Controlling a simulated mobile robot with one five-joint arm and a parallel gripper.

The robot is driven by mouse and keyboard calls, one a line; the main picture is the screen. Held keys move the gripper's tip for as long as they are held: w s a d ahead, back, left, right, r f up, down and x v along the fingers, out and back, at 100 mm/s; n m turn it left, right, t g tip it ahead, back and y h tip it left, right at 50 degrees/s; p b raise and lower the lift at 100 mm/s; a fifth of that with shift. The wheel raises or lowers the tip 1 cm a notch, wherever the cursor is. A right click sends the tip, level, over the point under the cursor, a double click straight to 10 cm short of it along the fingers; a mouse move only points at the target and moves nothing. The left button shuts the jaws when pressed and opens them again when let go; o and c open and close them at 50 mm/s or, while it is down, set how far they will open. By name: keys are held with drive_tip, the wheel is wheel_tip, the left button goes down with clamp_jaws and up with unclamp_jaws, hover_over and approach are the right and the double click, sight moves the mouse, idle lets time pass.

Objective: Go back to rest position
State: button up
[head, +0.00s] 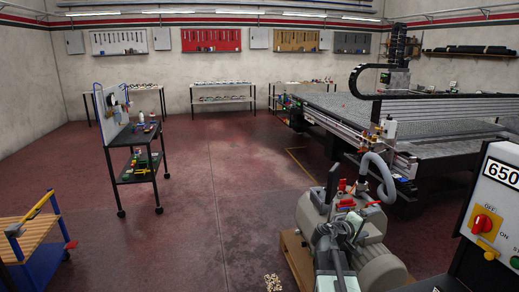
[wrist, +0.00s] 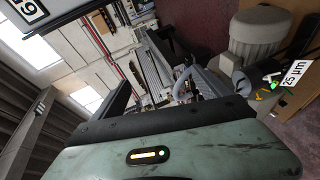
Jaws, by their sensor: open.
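My gripper (wrist: 139,62) shows in the wrist view, with two dark fingers reaching out from a black bar across a worn green-grey housing. The fingers stand apart and nothing shows held between them. Beyond them, the wrist view is tilted and takes in the workshop wall, the ceiling and the long table.
A grey pump (head: 378,262) stands close at front right, beside a control panel with a red knob (head: 482,223). The large grid table (head: 440,148) lies behind. A tool cart (head: 137,174) and a wooden-topped trolley (head: 35,238) stand left. The red floor (head: 215,205) between is clear.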

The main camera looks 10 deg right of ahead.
drive_tip(key=w+a+f+y, duration=0.2)
drive_tip(key=a+f+y, duration=0.35)
drive_tip(key=a, duration=0.85)
drive_tip(key=s+a+f+m+g+y, duration=0.1)
drive_tip(key=s+a+f+y, duration=0.3)
drive_tip(key=a, duration=0.9)
drive_tip(key=s+a+f+m+g+y, duration=0.1)
drive_tip(key=s+a+f+g+y, duration=0.3)
drive_tip(key=a, duration=0.9)
drive_tip(key=s+f+y, duration=0.1)
drive_tip(key=s+f, duration=0.2)
drive_tip(key=f, duration=0.2)
drive_tip(key=shift+s+a+f, duration=0.2)
drive_tip(key=shift+s, duration=0.2)
